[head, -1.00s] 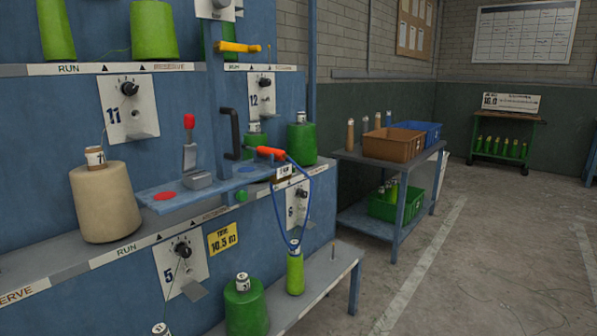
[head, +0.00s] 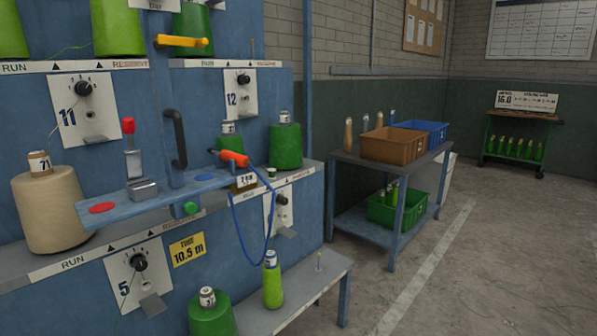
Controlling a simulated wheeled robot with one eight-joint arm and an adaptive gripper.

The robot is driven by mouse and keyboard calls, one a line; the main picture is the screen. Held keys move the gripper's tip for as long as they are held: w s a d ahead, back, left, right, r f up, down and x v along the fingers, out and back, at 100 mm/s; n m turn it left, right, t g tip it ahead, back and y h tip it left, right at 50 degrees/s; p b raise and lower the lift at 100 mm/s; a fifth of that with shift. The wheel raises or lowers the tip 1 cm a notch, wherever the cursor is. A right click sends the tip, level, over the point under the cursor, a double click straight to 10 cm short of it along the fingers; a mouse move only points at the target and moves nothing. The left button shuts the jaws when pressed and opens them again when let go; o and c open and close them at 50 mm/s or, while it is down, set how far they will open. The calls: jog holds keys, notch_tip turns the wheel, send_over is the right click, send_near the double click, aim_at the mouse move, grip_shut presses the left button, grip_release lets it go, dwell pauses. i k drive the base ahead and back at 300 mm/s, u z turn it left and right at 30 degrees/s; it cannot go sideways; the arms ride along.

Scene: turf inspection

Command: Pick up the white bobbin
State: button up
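No bobbin in the head view is plainly pure white. A large cream cone (head: 52,215) with a white-topped core stands upright on the blue machine's ledge at the far left. Several slim tan bobbins (head: 349,137) with pale tops stand upright along the back of the grey-blue table, beside the brown crate. I cannot tell which of these the task means. My gripper is not in view.
The blue machine (head: 95,228) fills the left side, with green cones on it and a low bench in front. The table (head: 342,157) holds brown (head: 387,146) and blue (head: 420,133) crates; a green crate (head: 398,213) sits below. Floor is clear at right.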

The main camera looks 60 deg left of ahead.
aim_at(271, 170)
jog(key=i, duration=1.35)
jog(key=u, duration=3)
jog(key=i, duration=1.05)
jog(key=z, duration=0.05)
